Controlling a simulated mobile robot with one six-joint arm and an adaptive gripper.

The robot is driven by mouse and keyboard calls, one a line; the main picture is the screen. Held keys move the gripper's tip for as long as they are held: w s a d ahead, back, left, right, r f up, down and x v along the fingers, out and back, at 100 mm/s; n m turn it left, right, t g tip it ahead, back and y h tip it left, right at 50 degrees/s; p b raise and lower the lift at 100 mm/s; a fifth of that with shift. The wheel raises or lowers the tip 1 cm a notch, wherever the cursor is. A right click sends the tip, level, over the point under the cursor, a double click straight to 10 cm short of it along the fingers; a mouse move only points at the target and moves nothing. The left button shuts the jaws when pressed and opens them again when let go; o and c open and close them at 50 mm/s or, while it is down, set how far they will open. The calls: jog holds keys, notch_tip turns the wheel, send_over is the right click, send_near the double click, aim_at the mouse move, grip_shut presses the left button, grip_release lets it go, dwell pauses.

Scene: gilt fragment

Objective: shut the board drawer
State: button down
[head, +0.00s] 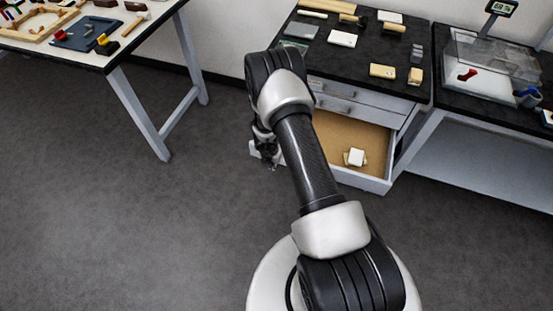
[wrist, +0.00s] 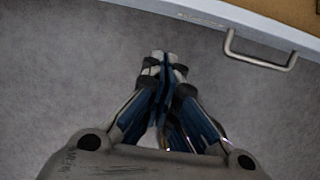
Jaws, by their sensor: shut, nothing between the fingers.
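The board drawer (head: 374,184) stands pulled out from the cabinet below two shut drawers in the head view. Its inside is tan, and a small white block on a pale piece lies in it. In the wrist view its front (wrist: 204,12) crosses the top right, with a grey bar handle (wrist: 262,62). My gripper (wrist: 160,66) is shut and empty in the wrist view, over the floor, left of the handle and apart from it. In the head view my gripper (head: 270,165) shows small and dark at the drawer's left end; my arm hides part of the drawer.
The cabinet's black top (head: 350,62) bears several small blocks and boards. A table (head: 90,50) with tools stands at the left, and a bench (head: 480,100) with a clear-covered case stands at the right. The grey floor before the drawer is clear.

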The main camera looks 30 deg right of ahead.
jog(key=shift+w+d+f, duration=0.7)
jog(key=shift+w+d, duration=0.1)
jog(key=shift+d, duration=0.1)
jog(key=shift+w+d+f, duration=0.65)
jog(key=shift+w+d, duration=0.1)
jog(key=shift+d, duration=0.1)
jog(key=shift+d, duration=0.1)
